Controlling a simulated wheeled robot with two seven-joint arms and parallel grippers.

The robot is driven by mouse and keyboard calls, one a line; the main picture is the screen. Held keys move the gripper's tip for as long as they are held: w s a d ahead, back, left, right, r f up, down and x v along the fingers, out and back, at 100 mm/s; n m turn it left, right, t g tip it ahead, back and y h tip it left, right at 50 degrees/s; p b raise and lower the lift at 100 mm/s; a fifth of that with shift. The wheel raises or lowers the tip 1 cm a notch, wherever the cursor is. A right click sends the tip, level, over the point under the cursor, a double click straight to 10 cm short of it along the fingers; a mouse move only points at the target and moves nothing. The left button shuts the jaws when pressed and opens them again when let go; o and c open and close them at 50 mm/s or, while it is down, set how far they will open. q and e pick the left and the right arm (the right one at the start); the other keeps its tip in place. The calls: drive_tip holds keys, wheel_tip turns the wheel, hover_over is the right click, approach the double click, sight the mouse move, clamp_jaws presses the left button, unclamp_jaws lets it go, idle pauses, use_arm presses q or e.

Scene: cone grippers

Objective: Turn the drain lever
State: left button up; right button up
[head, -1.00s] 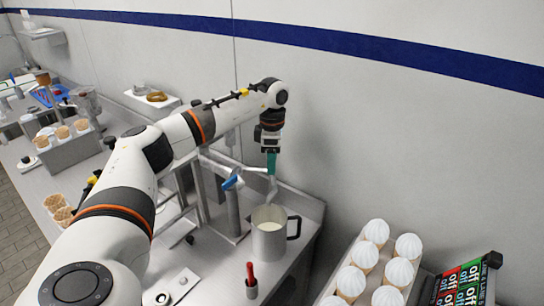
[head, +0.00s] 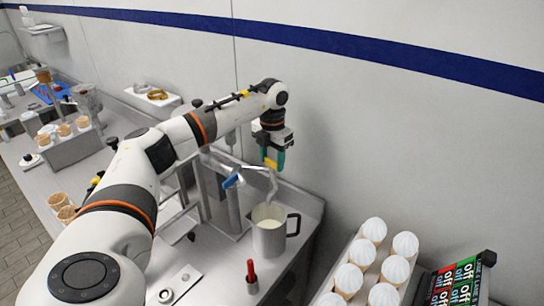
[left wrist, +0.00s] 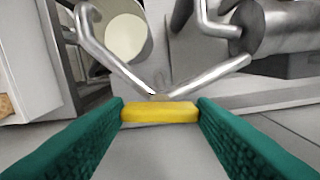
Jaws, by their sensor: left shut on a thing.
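The drain lever, a metal bar with a yellow grip (left wrist: 160,112), sits between the teal fingers in the left wrist view. In the head view the yellow grip (head: 270,163) shows between the fingertips too. My left gripper (head: 273,158) is shut on the yellow grip, above the metal pipework near the back wall. The lever's bar (left wrist: 112,62) runs away from the grip towards the pipes. My right gripper is not in view.
A metal jug (head: 268,238) with pale liquid stands below the pipework. A second lever with a blue grip (head: 233,181) is just left of my gripper. A red-handled tool (head: 251,275) stands in front. Several white-topped cones (head: 373,231) fill a rack at the right.

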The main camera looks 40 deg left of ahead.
sight(273, 161)
use_arm(q)
drive_tip(key=shift+w+r+n, duration=0.1)
drive_tip(key=shift+r+n, duration=0.05)
drive_tip(key=shift+n, duration=0.55)
drive_tip(key=shift+a, duration=0.1)
drive_tip(key=o, duration=1)
drive_tip(key=shift+r, duration=0.45)
wheel_tip(273, 161, up, 11)
drive_tip(key=b, duration=0.2)
drive_tip(key=shift+b, duration=0.4)
